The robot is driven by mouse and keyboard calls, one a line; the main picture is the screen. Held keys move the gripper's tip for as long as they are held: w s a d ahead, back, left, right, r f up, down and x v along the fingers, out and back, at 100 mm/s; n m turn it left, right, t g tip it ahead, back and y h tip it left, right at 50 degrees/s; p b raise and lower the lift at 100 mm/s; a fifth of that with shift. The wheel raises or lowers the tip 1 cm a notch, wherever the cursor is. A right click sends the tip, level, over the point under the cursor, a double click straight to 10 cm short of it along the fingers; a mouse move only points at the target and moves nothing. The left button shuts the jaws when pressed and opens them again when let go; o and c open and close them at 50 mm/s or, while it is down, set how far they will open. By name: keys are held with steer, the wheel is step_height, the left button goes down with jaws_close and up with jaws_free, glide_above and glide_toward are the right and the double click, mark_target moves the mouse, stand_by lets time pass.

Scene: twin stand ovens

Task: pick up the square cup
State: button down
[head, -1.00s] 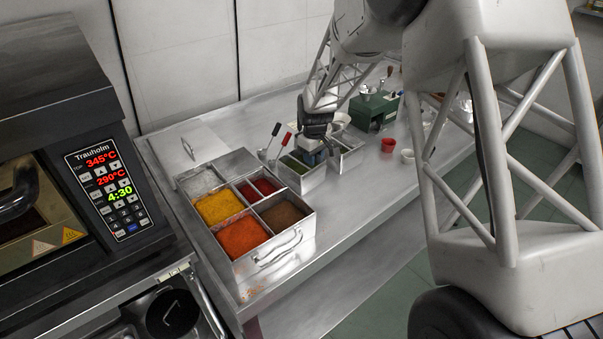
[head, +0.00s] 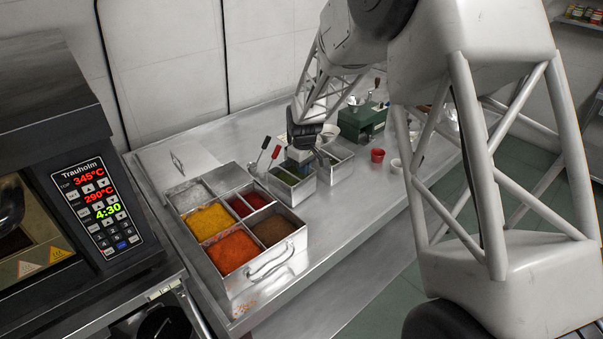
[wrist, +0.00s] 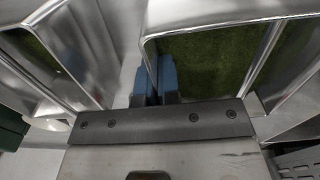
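I take the square cup to be the square metal container with green contents (head: 292,192) on the steel counter; the wrist view shows its green inside and shiny walls (wrist: 215,14). My gripper (head: 303,156) is down at its far right side. In the wrist view, the blue fingertips of my gripper (wrist: 155,82) are close together. One is inside against the green and one outside, with the cup's wall between them. The fingers look shut on that wall, though the contact itself is partly hidden. The cup stands on the counter.
A second metal container (head: 340,162) stands just right of the cup. A large divided spice tray (head: 278,262) is nearer. A green machine (head: 362,120), a red cup (head: 377,155) and a white cup (head: 396,166) stand to the right. An oven (head: 95,200) is at left.

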steer(key=shift+r, duration=4.75)
